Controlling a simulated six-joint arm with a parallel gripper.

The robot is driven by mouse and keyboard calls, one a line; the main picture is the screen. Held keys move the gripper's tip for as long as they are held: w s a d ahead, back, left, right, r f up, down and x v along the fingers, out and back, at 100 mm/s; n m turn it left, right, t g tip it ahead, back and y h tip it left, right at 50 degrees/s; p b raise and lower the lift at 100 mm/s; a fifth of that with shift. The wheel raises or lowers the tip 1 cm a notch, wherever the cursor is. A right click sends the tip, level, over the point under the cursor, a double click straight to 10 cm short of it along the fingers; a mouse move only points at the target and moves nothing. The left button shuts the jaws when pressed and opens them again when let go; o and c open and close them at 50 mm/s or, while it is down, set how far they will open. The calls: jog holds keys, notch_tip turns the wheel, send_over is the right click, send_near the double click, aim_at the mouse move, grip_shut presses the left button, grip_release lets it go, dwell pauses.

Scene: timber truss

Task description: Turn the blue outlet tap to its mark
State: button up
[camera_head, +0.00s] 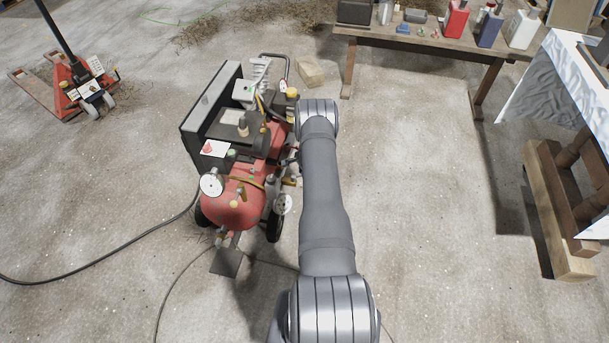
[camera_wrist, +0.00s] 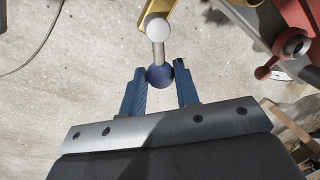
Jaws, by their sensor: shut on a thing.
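In the wrist view, the blue outlet tap shows a dark blue ball knob (camera_wrist: 160,77) on a short silver stem. The stem runs up the picture to a pale round hub (camera_wrist: 158,28) in front of a yellow brass-coloured fitting (camera_wrist: 152,12). My gripper (camera_wrist: 160,68) has its two blue fingers on either side of the knob and is shut on it. The tap's mark cannot be made out. In the head view, the red compressor (camera_head: 234,206) stands left of my arm. My gripper and the blue knob cannot be made out there.
A red lever with a ball end (camera_wrist: 263,73) sits close at the right in the wrist view. White gauges (camera_head: 211,185) and hoses crowd the compressor. A wooden table (camera_head: 440,42) with containers stands behind.

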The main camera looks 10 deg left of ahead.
jog(key=shift+w+a+n+g+y, duration=0.1)
jog(key=shift+w+a+n+g, duration=0.4)
jog(key=shift+n, duration=1.35)
jog(key=shift+w+a+n+g+y, duration=0.15)
jog(key=shift+w+a+n, duration=0.4)
jog(key=shift+n, duration=1.35)
jog(key=shift+w+a+n+g+y, duration=0.1)
jog(key=shift+w+a+n+g, duration=0.2)
jog(key=shift+a+n, duration=1.05)
jog(key=shift+s+d+n, duration=0.1)
jog(key=shift+d+n, duration=0.4)
jog(key=shift+n, duration=0.1)
jog(key=o, duration=1)
jog(key=shift+c, duration=0.2)
jog(key=shift+r, duration=0.1)
jog(key=v, duration=1.7)
jog(key=shift+r, duration=0.15)
jog(key=shift+a, duration=0.1)
